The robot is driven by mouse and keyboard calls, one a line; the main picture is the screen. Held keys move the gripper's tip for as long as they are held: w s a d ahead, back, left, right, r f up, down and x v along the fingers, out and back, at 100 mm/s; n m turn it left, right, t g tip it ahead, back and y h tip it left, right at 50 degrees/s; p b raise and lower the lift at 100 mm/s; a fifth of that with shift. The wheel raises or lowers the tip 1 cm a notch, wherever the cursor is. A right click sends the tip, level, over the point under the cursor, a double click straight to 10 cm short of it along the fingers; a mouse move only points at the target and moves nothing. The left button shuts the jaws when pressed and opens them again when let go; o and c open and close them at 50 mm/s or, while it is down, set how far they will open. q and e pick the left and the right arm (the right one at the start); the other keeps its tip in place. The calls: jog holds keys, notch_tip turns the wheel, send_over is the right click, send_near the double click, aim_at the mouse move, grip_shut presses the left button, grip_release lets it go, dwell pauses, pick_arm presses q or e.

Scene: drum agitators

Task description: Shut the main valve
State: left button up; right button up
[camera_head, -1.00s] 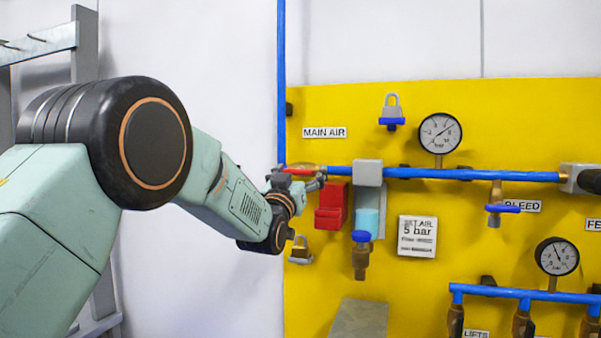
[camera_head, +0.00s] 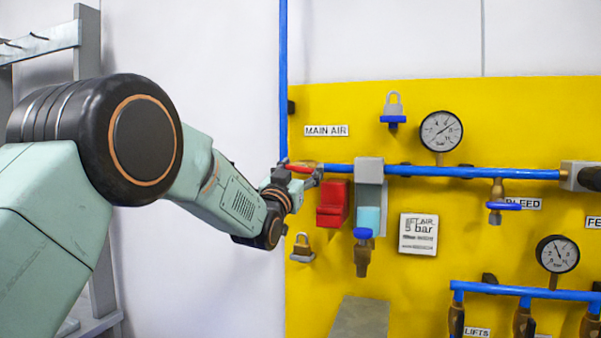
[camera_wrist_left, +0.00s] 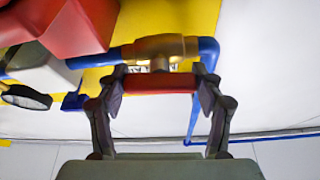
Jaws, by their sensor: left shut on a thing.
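The main valve is a brass body (camera_wrist_left: 160,50) with a red lever handle (camera_wrist_left: 160,84), set in the blue pipe below the MAIN AIR label (camera_head: 326,131). In the head view the red handle (camera_head: 303,168) shows just past my gripper, lying roughly along the pipe. My left gripper (camera_head: 300,182) is at the valve. In the left wrist view its two fingers (camera_wrist_left: 157,92) stand at either end of the red handle, shut on it. My fingers partly hide the valve in the head view. My right gripper is not in view.
A red box (camera_head: 332,204) and a grey-and-blue filter unit (camera_head: 369,195) hang close to the right of the valve. A brass padlock (camera_head: 302,248) hangs just below. A pressure gauge (camera_head: 441,131) sits above the blue pipe (camera_head: 470,173).

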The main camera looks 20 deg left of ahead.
pick_arm(q)
jog(key=m+h+b, duration=0.1)
jog(key=m, duration=0.2)
jog(key=shift+a+m+g+h, duration=0.1)
jog(key=shift+m+g+h, duration=0.2)
jog(key=shift+m+h, duration=0.1)
jog(key=m+h, duration=0.1)
jog(key=m, duration=0.1)
jog(key=shift+r+m, duration=0.1)
jog(key=shift+m, duration=0.2)
jog(key=m+g+h, duration=0.1)
jog(key=m, duration=0.1)
jog(key=m+g+h, duration=0.1)
jog(key=m, duration=0.1)
jog(key=shift+r+m, duration=0.1)
jog(key=shift+m, duration=0.3)
jog(key=m+g, duration=0.1)
jog(key=m, duration=0.1)
jog(key=m+p, duration=0.1)
jog(key=m, duration=0.2)
jog(key=shift+g+h, duration=0.4)
jog(key=shift+m+g+p, duration=0.7)
jog(key=shift+m+p, duration=0.2)
jog(key=shift+m, duration=1.1)
jog(key=o, duration=1.2)
jog(key=shift+f, duration=0.2)
jog(key=shift+c, duration=0.2)
